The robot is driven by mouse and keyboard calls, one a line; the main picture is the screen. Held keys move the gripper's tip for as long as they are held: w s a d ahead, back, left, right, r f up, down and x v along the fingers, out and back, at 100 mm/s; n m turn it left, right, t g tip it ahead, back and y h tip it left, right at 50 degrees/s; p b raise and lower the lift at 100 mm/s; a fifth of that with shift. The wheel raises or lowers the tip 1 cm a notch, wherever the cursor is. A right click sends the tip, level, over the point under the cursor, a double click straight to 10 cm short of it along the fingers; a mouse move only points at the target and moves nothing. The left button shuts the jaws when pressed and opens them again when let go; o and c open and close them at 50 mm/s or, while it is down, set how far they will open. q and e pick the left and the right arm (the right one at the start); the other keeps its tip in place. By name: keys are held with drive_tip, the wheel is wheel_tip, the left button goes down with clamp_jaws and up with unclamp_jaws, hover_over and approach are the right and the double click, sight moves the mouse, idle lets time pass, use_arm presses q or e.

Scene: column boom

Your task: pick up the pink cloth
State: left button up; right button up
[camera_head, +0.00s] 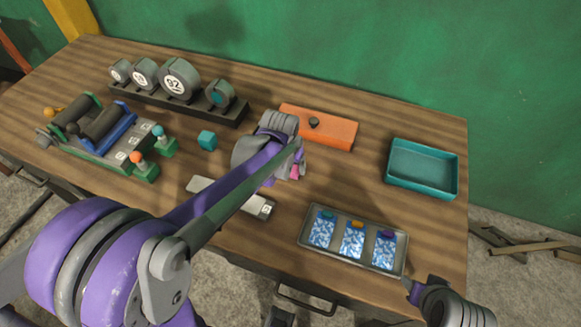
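A small patch of pink (296,171), which looks like the pink cloth, shows at the end of my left arm near the middle of the table. Most of it is hidden behind my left gripper (291,174). The gripper is right at the pink patch, but its fingers are too small and covered to tell whether they are open or shut on it. My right gripper (411,291) is at the lower right, by the table's front right corner, away from the pink patch. Its fingers are seen edge-on, so their opening cannot be told.
An orange block (335,132) lies just behind my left gripper. A teal tray (422,185) is at the right. A metal tray (309,250) with blue packets lies in front. A teal cube (207,140), a dial rack (150,98) and a roller device (90,150) stand left.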

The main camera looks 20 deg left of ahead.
sight(290, 166)
use_arm(q)
drive_tip(key=c, duration=0.4)
wheel_tip(290, 166, up, 10)
drive_tip(key=shift+p, duration=0.45)
drive_tip(key=o, duration=0.8)
drive_tip(key=c, duration=0.4)
drive_tip(key=shift+c, duration=0.4)
